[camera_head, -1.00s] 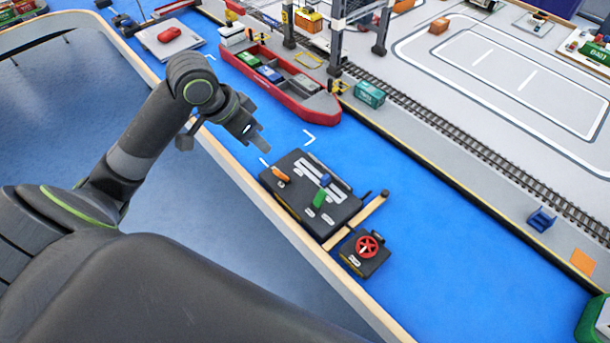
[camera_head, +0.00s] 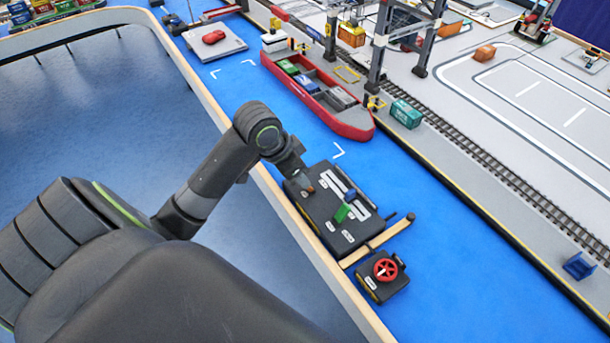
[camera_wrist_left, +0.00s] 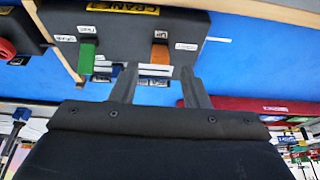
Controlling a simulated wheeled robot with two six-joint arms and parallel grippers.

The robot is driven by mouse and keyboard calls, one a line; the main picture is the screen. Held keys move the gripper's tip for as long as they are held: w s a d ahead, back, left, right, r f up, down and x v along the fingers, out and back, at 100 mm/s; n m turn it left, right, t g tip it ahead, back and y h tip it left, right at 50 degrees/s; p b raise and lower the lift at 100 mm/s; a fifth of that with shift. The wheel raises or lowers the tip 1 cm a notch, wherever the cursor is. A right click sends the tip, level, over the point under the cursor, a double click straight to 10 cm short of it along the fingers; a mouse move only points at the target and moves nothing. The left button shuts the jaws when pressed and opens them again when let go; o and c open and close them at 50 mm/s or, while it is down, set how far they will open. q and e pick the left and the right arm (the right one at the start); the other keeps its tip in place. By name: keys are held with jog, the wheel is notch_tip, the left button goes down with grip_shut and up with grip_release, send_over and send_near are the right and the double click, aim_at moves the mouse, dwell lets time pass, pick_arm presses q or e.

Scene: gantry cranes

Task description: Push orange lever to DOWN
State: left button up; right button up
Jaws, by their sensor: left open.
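The orange lever (camera_head: 308,187) stands at the near-left part of the black control box (camera_head: 322,222), partly hidden by my left gripper (camera_head: 298,172). In the left wrist view the orange lever (camera_wrist_left: 159,56) shows upright just past the gap between the open fingertips of my left gripper (camera_wrist_left: 158,82). Nothing is held, and I cannot tell whether a finger touches the lever. A green lever (camera_head: 342,212) and a blue lever (camera_head: 350,194) stand farther right on the box. My right gripper is not in view.
A smaller black box with a red wheel (camera_head: 385,269) sits beside the control box, near a wooden bar (camera_head: 378,243). A red ship (camera_head: 330,100) lies beyond on the blue surface. A raised wooden rim (camera_head: 290,215) runs along the near edge.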

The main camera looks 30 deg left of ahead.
pick_arm(q)
jog(key=x, duration=0.6)
jog(key=shift+b, duration=0.3)
jog(key=shift+c, duration=0.3)
